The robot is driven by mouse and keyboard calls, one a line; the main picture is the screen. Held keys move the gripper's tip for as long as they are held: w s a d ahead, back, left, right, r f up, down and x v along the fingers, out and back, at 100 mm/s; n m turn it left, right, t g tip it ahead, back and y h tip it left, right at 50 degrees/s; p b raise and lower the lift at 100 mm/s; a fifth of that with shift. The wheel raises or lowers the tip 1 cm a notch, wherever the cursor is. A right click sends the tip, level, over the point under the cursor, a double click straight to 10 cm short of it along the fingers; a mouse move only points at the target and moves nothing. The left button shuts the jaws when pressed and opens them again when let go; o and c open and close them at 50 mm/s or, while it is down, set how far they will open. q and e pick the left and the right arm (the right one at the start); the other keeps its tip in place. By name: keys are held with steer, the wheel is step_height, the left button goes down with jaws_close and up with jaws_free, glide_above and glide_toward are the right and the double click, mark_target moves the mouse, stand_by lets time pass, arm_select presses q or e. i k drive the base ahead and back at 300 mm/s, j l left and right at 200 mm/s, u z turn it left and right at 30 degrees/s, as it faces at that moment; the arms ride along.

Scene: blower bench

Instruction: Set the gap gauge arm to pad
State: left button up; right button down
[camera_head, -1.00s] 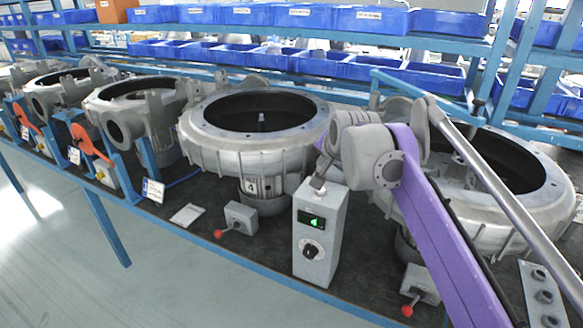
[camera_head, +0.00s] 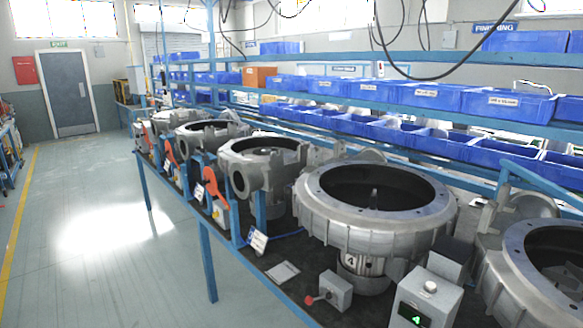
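Two orange-red arms stand at the bench's front edge, left of centre: a nearer one (camera_head: 212,186) and a farther one (camera_head: 170,163). Each is beside a blue post and a small grey-white block. I cannot tell from this distance which is the gap gauge arm, how it is set or where its pad is. A small grey box (camera_head: 337,288) with a red-knobbed lever sits nearer on the bench. A grey control box (camera_head: 425,300) with a green display is cut off at the bottom edge. Neither of my grippers shows.
Large grey blower housings, including one marked 4 (camera_head: 320,220), stand along the bench. A flat pale plate (camera_head: 282,272) lies in front. Blue bins (camera_head: 430,97) fill the shelves behind. The floor (camera_head: 110,240) to the left is clear, with a door (camera_head: 70,90) beyond.

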mark_target(572, 199)
steer(key=z, duration=1.6)
